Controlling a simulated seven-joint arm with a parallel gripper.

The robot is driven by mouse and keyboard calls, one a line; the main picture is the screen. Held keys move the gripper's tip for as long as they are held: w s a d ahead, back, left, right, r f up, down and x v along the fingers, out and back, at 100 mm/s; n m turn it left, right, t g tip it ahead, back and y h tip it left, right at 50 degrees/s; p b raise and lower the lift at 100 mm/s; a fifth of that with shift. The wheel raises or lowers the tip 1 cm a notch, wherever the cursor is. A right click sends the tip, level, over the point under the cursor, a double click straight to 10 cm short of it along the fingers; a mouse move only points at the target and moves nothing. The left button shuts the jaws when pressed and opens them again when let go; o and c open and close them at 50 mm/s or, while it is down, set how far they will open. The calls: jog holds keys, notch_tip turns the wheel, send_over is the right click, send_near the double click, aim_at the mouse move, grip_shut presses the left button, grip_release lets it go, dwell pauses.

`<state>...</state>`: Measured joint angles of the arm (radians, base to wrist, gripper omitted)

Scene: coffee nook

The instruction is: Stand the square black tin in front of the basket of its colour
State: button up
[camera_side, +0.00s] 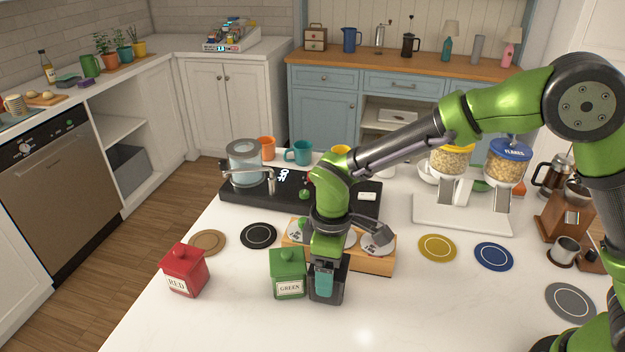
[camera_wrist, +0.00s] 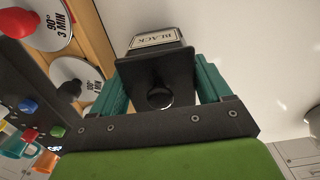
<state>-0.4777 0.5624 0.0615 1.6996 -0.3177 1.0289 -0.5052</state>
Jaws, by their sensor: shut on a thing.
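My gripper (camera_side: 325,280) has its teal fingers shut on the square black tin (camera_side: 341,287), just right of the green tin (camera_side: 288,276). In the wrist view the black tin (camera_wrist: 176,66) sits between both fingers (camera_wrist: 160,88), its lid knob toward the camera and its BLACK label showing. The tin looks upright; I cannot tell whether it touches the counter. Behind it is a wooden rack (camera_side: 378,264) with pale discs. The wrist view shows a red-knobbed piece (camera_wrist: 15,22) and a dark-knobbed piece (camera_wrist: 70,88) on it; my arm hides part of the rack.
The red tin (camera_side: 185,273) stands at the left. Flat round mats lie around the rack, including black (camera_side: 258,235), yellow (camera_side: 437,248) and blue (camera_side: 493,256). The front counter is clear.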

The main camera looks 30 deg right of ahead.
jog(key=shift+f, duration=0.55)
jog(key=o, duration=1.1)
